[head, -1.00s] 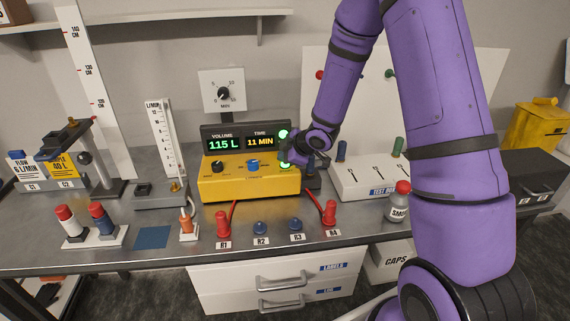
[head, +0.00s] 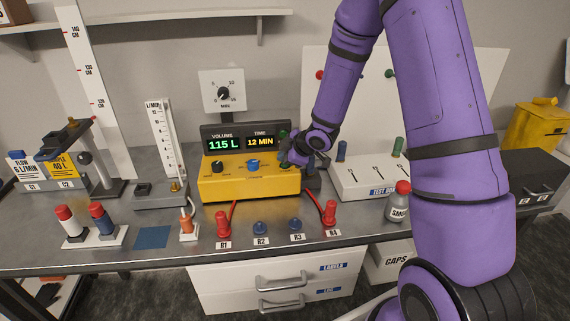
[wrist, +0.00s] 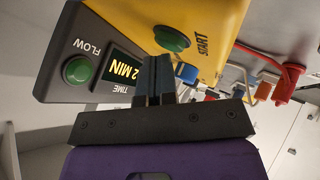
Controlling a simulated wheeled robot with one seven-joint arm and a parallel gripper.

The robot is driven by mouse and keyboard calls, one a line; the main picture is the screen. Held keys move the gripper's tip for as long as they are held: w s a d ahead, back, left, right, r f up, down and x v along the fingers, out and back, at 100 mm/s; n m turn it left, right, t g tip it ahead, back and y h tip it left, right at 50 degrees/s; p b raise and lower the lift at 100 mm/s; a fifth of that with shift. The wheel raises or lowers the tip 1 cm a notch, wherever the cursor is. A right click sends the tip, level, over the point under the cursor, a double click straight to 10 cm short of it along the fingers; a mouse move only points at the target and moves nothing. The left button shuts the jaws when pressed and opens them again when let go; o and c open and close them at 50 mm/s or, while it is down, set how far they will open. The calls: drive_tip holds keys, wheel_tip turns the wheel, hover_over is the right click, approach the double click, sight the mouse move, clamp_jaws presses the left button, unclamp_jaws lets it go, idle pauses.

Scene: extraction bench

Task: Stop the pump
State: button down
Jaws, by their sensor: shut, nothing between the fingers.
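The yellow pump (head: 240,187) stands on the bench with a dark display panel (head: 222,132) on top. The display reads VOLUME 115 L and TIME 12 MIN. In the wrist view, the green START button (wrist: 172,38) on the yellow face is unlit, and the round green FLOW lamp (wrist: 78,70) is dark too. My gripper (head: 287,160) is at the pump's right end. In the wrist view, my gripper (wrist: 160,62) is shut and empty, its tips close to the START button. I cannot tell whether they touch it.
A black knob (head: 217,167) and a blue knob (head: 253,165) sit on the pump's face. Red fittings R1 (head: 222,224) and R4 (head: 330,217) with red hoses stand in front. A white test box (head: 365,180) and a sample bottle (head: 398,205) are at right.

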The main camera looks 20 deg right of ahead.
drive_tip(key=shift+r, duration=0.6)
drive_tip(key=shift+r, duration=0.1)
drive_tip(key=shift+r, duration=2.45)
